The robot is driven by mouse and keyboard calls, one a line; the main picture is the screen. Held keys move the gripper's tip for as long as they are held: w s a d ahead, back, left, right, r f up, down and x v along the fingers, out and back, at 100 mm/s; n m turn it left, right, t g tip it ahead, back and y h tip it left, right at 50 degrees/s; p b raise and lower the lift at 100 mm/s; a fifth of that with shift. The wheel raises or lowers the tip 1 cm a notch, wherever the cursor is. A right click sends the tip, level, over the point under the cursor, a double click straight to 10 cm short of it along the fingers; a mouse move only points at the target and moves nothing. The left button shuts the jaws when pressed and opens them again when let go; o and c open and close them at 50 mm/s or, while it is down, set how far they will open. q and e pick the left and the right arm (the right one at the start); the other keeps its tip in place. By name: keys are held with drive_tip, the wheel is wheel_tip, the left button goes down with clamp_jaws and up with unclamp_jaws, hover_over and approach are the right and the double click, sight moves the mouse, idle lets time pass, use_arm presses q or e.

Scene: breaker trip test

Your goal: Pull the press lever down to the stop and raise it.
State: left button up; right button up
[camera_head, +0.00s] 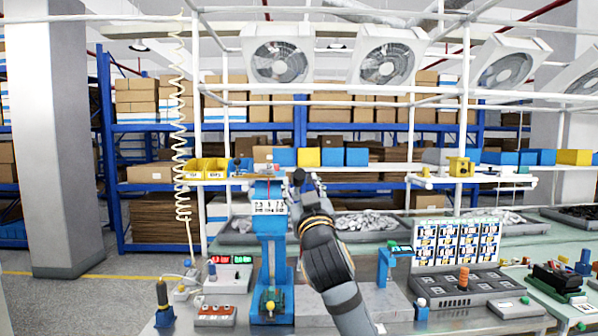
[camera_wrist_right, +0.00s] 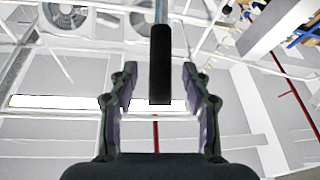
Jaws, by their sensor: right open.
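The blue press (camera_head: 271,245) stands upright on the bench, left of the middle in the head view. Its lever, with a black grip (camera_wrist_right: 160,62), shows in the right wrist view. The grip hangs between the two fingers in that picture, with a gap on each side. My right gripper (camera_head: 308,184) is at the press head's right side, at about its height. In the right wrist view the fingers (camera_wrist_right: 160,82) are spread apart and closed on nothing. In the head view the gripper and wrist largely hide the lever. My left gripper is not in view.
A red-and-green display (camera_head: 230,260) and a switch box (camera_head: 215,314) stand left of the press. A blue-topped stand (camera_head: 387,268) and a panel of breakers (camera_head: 457,242) are to the right. Yellow and blue bins line a rail behind.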

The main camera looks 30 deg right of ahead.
drive_tip(key=p+x, duration=0.1)
drive_tip(key=x, duration=0.2)
drive_tip(key=shift+w+d+r, duration=0.1)
drive_tip(key=shift+w+r, duration=0.05)
drive_tip(key=shift+w, duration=0.15)
clamp_jaws()
